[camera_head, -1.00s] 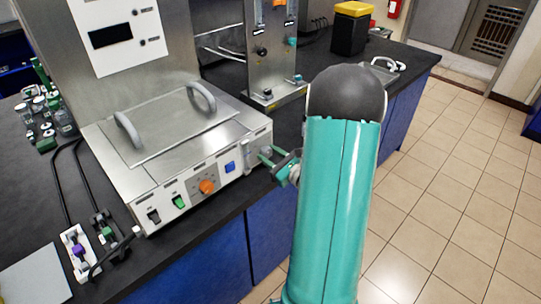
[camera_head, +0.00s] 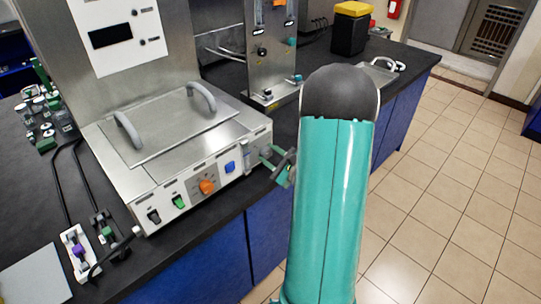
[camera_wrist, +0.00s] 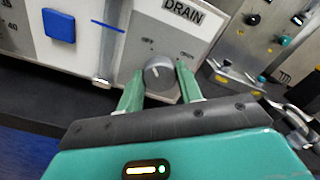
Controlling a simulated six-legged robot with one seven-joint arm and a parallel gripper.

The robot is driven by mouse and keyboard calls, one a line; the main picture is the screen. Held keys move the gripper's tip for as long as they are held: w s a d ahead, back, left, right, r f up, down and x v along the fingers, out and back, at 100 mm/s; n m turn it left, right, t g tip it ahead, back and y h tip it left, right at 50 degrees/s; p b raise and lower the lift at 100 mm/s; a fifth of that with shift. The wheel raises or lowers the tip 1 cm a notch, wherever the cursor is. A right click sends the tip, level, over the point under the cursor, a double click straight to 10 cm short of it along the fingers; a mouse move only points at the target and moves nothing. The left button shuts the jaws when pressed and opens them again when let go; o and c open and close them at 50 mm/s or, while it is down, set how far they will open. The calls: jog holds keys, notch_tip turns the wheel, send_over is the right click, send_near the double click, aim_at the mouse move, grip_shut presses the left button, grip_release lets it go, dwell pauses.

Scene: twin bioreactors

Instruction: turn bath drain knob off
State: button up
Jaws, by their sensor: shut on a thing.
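The drain knob (camera_wrist: 158,73) is a round grey knob under the "DRAIN" label on the bath's front panel in the wrist view. It has a pale pointer mark. My gripper (camera_wrist: 160,78) is shut on it, with one green finger on each side. In the head view my gripper (camera_head: 270,158) reaches the right end of the bath's front. The bath (camera_head: 150,197) is a steel box with a lid and two grey handles. The knob itself is too small and covered to read in the head view.
Left of the knob are a blue switch (camera_head: 230,167), an orange dial (camera_head: 207,187) and a green switch (camera_head: 179,202). A steel panel with fittings (camera_head: 268,60) stands behind right. Cables and clamps lie on the dark bench at left. The tiled floor (camera_head: 450,190) is clear.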

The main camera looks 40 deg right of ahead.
jog(key=o, duration=1)
jog(key=s, duration=1.3)
jog(key=shift+s+d, duration=0.2)
jog(key=shift+s, duration=0.2)
